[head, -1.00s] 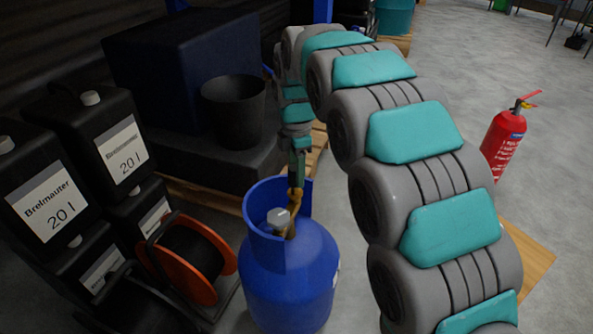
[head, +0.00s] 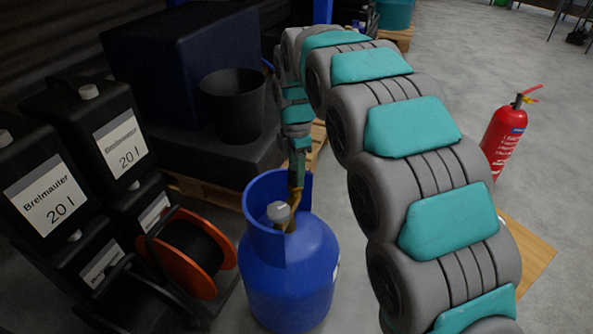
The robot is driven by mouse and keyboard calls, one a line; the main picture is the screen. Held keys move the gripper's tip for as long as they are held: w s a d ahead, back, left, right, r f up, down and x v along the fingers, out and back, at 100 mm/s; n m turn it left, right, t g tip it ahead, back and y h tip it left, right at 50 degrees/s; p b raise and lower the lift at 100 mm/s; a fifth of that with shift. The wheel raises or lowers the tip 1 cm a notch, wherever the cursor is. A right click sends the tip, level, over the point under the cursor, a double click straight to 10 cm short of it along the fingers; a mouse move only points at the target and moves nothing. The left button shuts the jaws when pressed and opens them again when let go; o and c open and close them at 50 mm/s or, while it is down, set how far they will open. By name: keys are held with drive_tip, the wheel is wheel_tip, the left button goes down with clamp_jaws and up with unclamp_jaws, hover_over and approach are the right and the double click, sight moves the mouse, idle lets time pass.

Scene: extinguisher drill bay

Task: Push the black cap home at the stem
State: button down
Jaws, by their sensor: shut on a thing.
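The blue gas cylinder (head: 288,277) stands upright on the floor, with an open collar around its top. A grey, round-topped valve knob (head: 278,211) shows inside the collar. My gripper (head: 291,222) reaches down from behind into the collar, just right of the knob. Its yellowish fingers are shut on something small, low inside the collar. I cannot make out the black cap or the stem; the collar, the knob and the fingers hide that spot.
A cable reel with an orange flange (head: 185,267) stands close left of the cylinder. Black canisters (head: 112,146) are stacked further left. A black bucket (head: 232,105) is behind. A red extinguisher (head: 503,139) stands at right. Grey floor is open at the upper right.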

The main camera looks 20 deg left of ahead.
drive_tip(key=shift+f+b, duration=0.3)
drive_tip(key=shift+f, duration=0.45)
idle(0.8)
drive_tip(key=shift+c, duration=2)
unclamp_jaws()
drive_tip(key=shift+r, duration=0.1)
